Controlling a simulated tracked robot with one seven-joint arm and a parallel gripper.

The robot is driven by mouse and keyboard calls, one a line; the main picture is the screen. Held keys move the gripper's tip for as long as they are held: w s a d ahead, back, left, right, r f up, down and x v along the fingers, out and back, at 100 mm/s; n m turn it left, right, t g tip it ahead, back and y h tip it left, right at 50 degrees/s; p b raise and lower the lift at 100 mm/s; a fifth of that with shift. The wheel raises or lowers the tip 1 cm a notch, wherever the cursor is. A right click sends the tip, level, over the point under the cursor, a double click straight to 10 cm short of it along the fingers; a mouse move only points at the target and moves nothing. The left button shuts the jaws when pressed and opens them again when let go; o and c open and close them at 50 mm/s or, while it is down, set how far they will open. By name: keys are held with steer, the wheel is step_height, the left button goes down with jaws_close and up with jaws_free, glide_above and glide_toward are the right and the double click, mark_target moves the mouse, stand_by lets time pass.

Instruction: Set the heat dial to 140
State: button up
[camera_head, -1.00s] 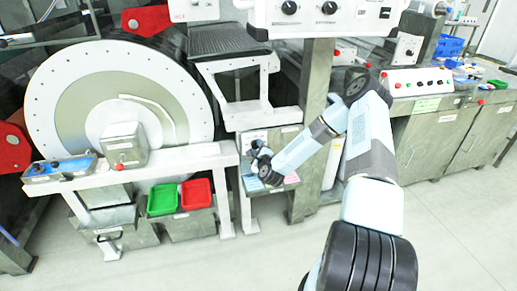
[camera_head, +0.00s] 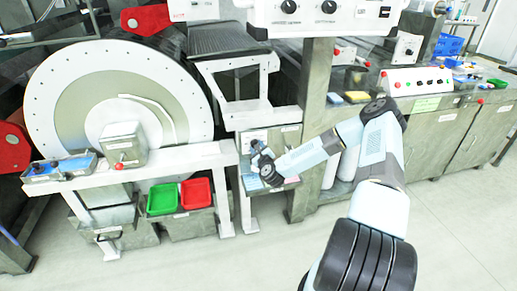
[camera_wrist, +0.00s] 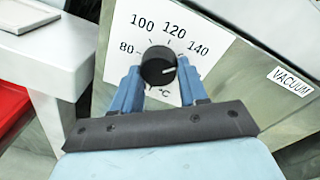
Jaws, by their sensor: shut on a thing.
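The heat dial (camera_wrist: 158,67) is a black round knob on a white scale plate (camera_wrist: 118,30) marked 80, 100, 120 and 140 °C. A thin white pointer line on the knob points right and slightly up, close to the 140 side. The exact mark it meets is hard to tell. My gripper (camera_wrist: 159,72) has its two blue fingers closed on the left and right sides of the knob. In the head view, my gripper (camera_head: 258,157) is at the small panel under the black-topped stand, and the dial is mostly hidden behind it.
A "VACUUM" label (camera_wrist: 289,81) is right of the scale. A green bin (camera_head: 162,199) and a red bin (camera_head: 197,193) are left of my gripper, below the white bench (camera_head: 190,155) with the large drum (camera_head: 55,100). Open floor lies in front.

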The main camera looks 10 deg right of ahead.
steer(key=shift+f, duration=0.1)
steer(key=o, duration=1.1)
steer(key=shift+c, duration=0.2)
steer(key=s, duration=1.3)
steer(key=shift+s+d+r, duration=0.3)
steer(key=shift+s+r, duration=0.05)
